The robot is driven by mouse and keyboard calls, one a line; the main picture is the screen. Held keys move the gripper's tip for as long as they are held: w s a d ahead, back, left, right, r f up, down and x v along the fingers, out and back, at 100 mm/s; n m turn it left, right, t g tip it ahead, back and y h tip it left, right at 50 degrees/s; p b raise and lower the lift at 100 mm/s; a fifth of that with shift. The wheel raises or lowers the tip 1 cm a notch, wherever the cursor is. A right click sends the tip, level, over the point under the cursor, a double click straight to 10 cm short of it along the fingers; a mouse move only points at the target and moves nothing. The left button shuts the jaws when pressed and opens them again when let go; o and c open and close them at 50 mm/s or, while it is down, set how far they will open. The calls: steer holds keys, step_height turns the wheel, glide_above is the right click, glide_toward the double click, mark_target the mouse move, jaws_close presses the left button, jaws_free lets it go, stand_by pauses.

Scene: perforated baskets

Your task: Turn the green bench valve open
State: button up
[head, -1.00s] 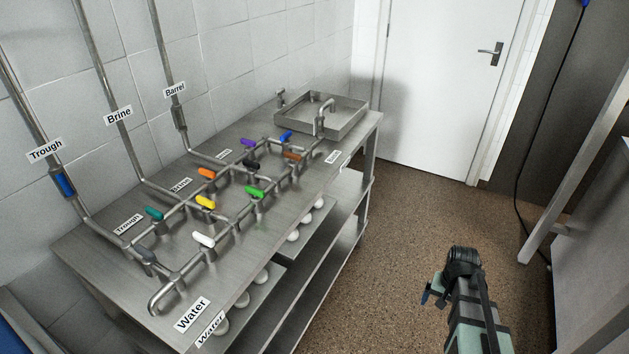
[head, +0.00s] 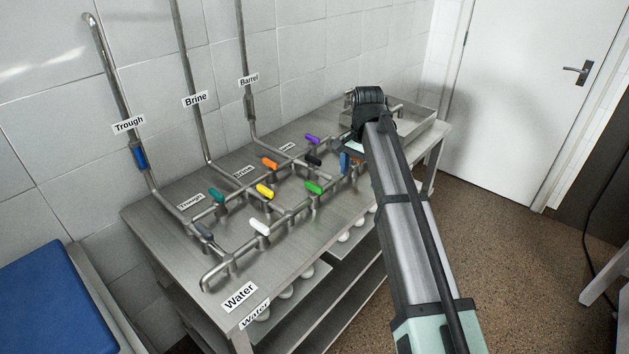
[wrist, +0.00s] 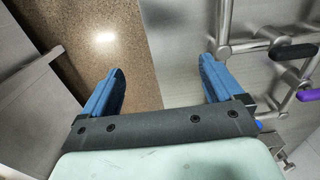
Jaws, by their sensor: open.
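The green valve (head: 314,187) is a bright green lever handle on the front pipe run of the steel bench, between the white handle and my arm. It appears to lie across its pipe. My gripper (head: 346,160) is over the right part of the bench, to the right of the green valve and apart from it. In the wrist view my gripper (wrist: 162,70) shows two blue fingers spread apart with nothing between them. Below them are the bench edge and floor. The green valve does not show in the wrist view.
White (head: 259,228), yellow (head: 265,191), teal (head: 217,194), orange (head: 270,162), purple (head: 313,139) and black (head: 314,159) handles crowd around the green one. The black handle (wrist: 295,52) shows in the wrist view. A tray (head: 425,125) stands at the bench's right end.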

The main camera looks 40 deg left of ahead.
step_height(320, 180, up, 10)
glide_above(314, 184)
step_height(314, 184, down, 14)
steer(key=shift+r, duration=0.25)
steer(key=c, duration=1)
steer(key=shift+c, duration=0.2)
